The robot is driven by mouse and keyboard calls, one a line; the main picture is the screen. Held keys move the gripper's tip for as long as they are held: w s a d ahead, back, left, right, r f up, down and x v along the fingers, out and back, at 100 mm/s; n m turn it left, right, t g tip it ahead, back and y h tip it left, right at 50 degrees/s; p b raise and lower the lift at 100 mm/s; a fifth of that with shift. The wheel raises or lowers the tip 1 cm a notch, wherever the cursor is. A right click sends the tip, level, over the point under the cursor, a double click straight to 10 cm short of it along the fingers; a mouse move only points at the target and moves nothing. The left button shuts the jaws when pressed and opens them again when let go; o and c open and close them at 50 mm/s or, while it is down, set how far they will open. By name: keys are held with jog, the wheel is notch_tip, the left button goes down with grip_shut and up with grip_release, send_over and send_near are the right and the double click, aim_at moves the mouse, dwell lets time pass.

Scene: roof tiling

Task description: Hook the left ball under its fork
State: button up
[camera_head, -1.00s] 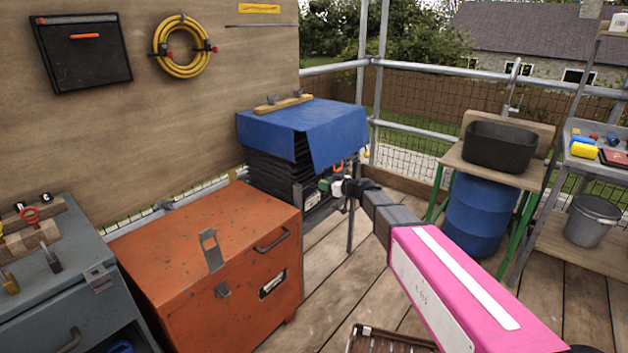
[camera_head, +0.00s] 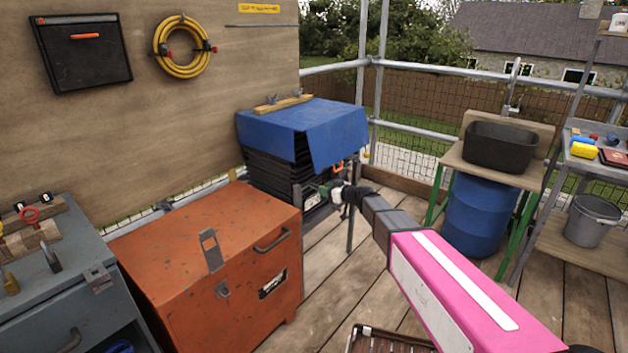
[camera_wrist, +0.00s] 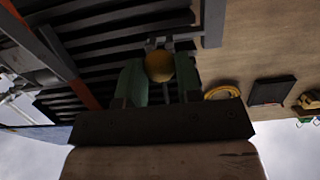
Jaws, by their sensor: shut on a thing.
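A yellow-orange ball (camera_wrist: 159,66) sits between the green fingers of my gripper (camera_wrist: 158,76) in the wrist view. My gripper is shut on it. A grey metal fork (camera_wrist: 172,40) shows just beyond the ball, close to it; whether they touch I cannot tell. In the head view my gripper (camera_head: 332,192) is at the front of the black tile stack (camera_head: 270,172), below the hanging edge of the blue tarp (camera_head: 300,125). The ball is too small to make out there. An orange-red piece (camera_head: 338,167) shows beside the tarp's right corner.
An orange chest (camera_head: 215,265) stands left of my arm. A grey cabinet (camera_head: 50,270) is at far left. A bench with a black tub (camera_head: 500,147) and a blue barrel (camera_head: 478,215) stand right. Open plank floor (camera_head: 330,250) lies between.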

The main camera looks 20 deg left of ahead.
jog(key=shift+f, duration=2.35)
jog(key=shift+d, duration=0.1)
jog(key=shift+r+x, duration=0.2)
jog(key=shift+x, duration=1)
jog(key=shift+r+x, duration=0.15)
jog(key=shift+x, duration=1.05)
